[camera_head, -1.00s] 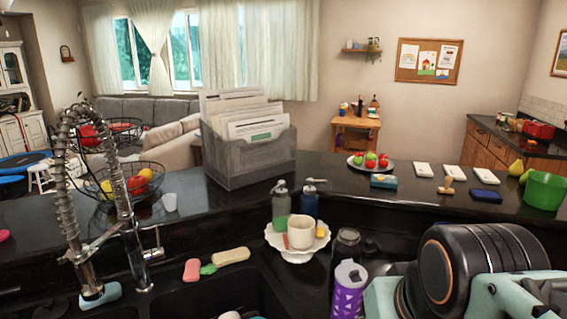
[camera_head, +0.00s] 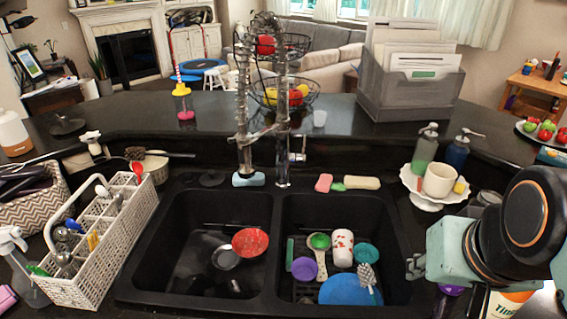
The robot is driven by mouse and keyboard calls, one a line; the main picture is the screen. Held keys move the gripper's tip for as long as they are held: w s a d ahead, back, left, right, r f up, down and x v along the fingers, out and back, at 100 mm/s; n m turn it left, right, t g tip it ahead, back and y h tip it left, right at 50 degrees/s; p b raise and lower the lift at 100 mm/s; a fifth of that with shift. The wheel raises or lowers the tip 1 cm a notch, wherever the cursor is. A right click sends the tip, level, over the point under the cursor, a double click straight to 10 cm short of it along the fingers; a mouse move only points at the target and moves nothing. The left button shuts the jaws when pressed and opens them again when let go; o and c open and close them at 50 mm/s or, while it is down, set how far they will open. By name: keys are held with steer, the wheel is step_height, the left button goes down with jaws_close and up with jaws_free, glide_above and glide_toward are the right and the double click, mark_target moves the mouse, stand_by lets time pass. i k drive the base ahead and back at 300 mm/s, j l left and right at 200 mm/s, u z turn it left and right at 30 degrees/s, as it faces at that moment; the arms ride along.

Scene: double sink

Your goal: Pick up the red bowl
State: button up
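The red bowl (camera_head: 250,242) is in the left basin (camera_head: 193,275) of the black double sink, at its right side close to the divider. Its speckled inside faces up towards the camera. A small grey metallic dish (camera_head: 226,257) lies just left of it, touching or very near. My arm's teal and black links fill the right edge of the head view, to the right of the sink and well apart from the bowl. I cannot make out my gripper's fingers.
The right basin holds a purple cup (camera_head: 304,268), a green scoop (camera_head: 319,241), a white-red cup (camera_head: 343,247) and a blue plate (camera_head: 347,290). A tall faucet (camera_head: 282,130) stands behind the divider.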

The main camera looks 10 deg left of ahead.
mark_target(249, 243)
steer(key=u, duration=1.2)
steer(key=j, duration=0.5)
steer(key=k+j, duration=0.15)
steer(key=j, duration=0.35)
